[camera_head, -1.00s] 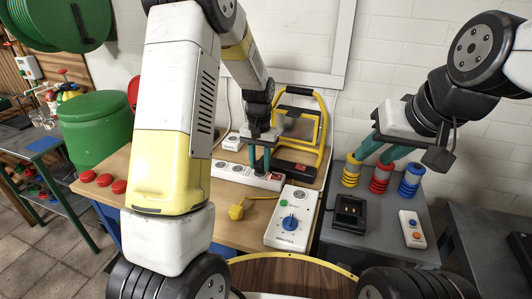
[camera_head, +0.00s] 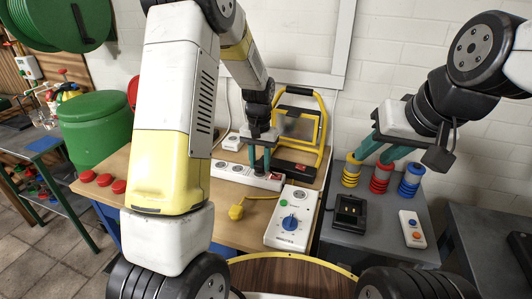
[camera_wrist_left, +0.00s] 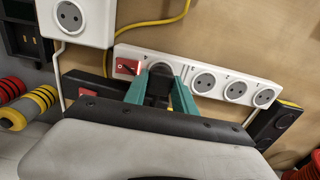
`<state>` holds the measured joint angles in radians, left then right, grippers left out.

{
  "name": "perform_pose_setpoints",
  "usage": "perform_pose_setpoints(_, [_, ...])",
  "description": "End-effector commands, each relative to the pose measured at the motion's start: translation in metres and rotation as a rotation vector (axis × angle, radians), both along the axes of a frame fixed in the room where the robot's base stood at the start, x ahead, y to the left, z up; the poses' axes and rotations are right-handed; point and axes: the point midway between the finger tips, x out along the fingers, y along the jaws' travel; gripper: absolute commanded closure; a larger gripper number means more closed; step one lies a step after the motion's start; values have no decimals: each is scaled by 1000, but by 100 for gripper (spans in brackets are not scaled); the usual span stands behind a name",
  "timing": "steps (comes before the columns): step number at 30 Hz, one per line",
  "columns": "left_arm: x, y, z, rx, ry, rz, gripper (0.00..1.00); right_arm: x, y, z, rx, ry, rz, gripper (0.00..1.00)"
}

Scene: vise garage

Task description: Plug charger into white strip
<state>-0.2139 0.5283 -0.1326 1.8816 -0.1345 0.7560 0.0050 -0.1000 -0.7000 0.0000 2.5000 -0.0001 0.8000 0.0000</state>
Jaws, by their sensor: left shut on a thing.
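The white strip (camera_head: 228,171) lies at the back of the wooden bench; it also crosses the left wrist view (camera_wrist_left: 232,84), with round sockets and a red switch at one end. My left gripper (camera_head: 263,175) is over the red-switch end of the strip. In the left wrist view its teal fingers (camera_wrist_left: 160,88) are shut on a dark charger (camera_wrist_left: 159,84), at the socket beside the switch. The charger hides that socket, and I cannot tell how deep it sits. My right gripper (camera_head: 371,160) is open and empty, above the striped ring stacks.
A white box with a blue knob (camera_head: 290,222) and a yellow plug (camera_head: 237,212) lie in front of the strip. A yellow-framed lamp (camera_head: 300,130) stands behind it. A black cradle (camera_head: 348,214) and ring stacks (camera_head: 381,178) stand on the grey table. Red discs (camera_head: 104,180) lie left.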

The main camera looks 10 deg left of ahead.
Motion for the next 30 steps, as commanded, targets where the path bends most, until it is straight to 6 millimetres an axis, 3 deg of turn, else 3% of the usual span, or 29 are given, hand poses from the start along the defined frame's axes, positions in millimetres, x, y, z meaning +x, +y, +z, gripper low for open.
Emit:
perform_pose_setpoints(26, [0,0,-12,0,0,0,100,0,0,0,0,0,0,64])
perform_pose_setpoints(27, [0,0,-12,0,-1,0,60,0,0,0,0,0,0,64])
perform_pose_setpoints(30, [0,0,-12,0,0,0,43,0,0,0,0,0,0,64])
